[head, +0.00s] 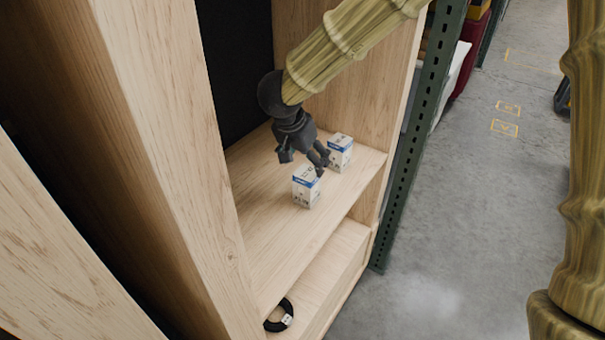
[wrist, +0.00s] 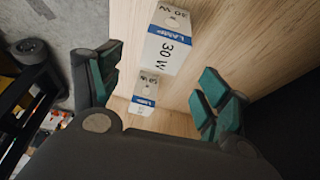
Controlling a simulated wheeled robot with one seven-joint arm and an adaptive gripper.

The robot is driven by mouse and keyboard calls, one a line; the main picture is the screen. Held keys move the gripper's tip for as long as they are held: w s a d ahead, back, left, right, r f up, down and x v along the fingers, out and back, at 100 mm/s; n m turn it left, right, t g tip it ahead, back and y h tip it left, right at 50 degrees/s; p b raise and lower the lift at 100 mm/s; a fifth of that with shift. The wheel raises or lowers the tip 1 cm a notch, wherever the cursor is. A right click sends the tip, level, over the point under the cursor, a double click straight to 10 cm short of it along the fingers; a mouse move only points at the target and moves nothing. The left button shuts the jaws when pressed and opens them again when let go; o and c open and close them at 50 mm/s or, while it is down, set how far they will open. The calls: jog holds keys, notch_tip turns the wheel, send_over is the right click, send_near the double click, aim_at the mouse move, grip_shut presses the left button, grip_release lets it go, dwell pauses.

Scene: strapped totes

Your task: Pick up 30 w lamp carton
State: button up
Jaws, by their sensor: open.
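The 30 W lamp carton (head: 306,187) is a small white box with a blue band, standing upright on the wooden shelf (head: 270,240). In the wrist view the 30 W carton (wrist: 168,48) shows its large "30 W" print, near the top between and beyond the fingers. My gripper (head: 304,158) is open and empty, above and just behind this carton in the head view. Its green-padded fingers (wrist: 158,80) show on both sides in the wrist view, apart from the carton.
A similar carton (head: 341,152) stands close by, toward the side panel; in the wrist view this carton (wrist: 143,94) looks smaller, its wattage hard to read. A black ring (head: 279,316) lies on the lower shelf. A green perforated upright (head: 415,140) borders the shelf's right.

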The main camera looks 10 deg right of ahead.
aim_at(308, 173)
jog(key=shift+w+f, duration=0.25)
jog(key=shift+s+d+f, duration=0.1)
jog(key=shift+d+f, duration=0.05)
jog(key=shift+f, duration=0.3)
jog(key=shift+s+d+f, duration=0.1)
jog(key=shift+d+f, duration=0.05)
jog(key=shift+f, duration=0.25)
jog(key=shift+s+d+f, duration=0.15)
jog(key=shift+s, duration=0.1)
jog(key=shift+d+f, duration=0.1)
jog(key=shift+f, duration=0.15)
jog(key=w+f, duration=0.2)
jog(key=shift+d+f+p, duration=0.1)
jog(key=shift+f+p, duration=0.2)
jog(key=shift+s+f+p, duration=0.15)
jog(key=shift+f+p, duration=0.15)
jog(key=shift+f, duration=0.2)
jog(key=x, duration=0.3)
jog(key=shift+f, duration=0.1)
jog(key=c, duration=1.1)
